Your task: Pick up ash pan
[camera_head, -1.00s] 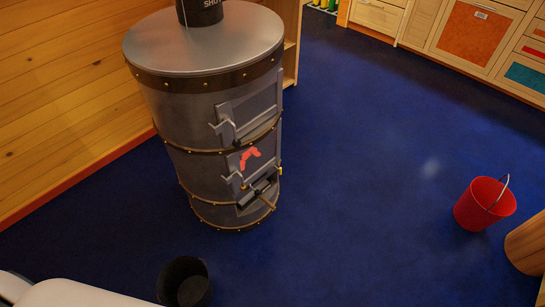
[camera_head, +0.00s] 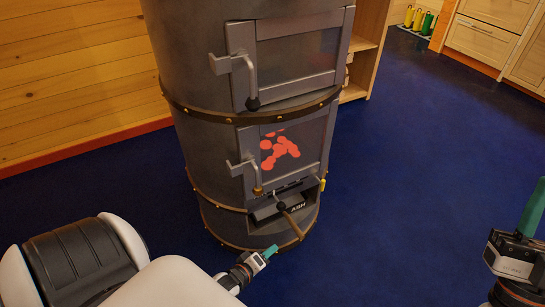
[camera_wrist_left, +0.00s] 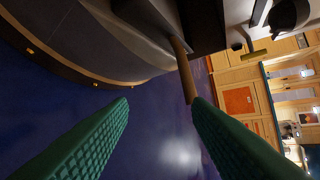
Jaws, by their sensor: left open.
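The ash pan (camera_head: 266,212) is a dark grey drawer marked ASH, seated low in the front of the round grey stove (camera_head: 195,135). Its brown handle (camera_head: 292,224) sticks out and slants down to the right. My left gripper (camera_head: 269,253) is just below and left of the handle's tip, near the floor, open and empty. In the left wrist view the handle (camera_wrist_left: 184,72) hangs down from above, its tip close to the right green finger and apparently beyond the fingertips. My right gripper (camera_head: 528,222) is at the right edge, partly cut off, with one green finger visible.
Two windowed doors with latch handles (camera_head: 248,80) are above the ash pan, the lower glowing red. The blue floor (camera_head: 410,190) right of the stove is clear. A wooden shelf (camera_head: 367,50) stands behind it. Cabinets (camera_head: 490,35) line the back right.

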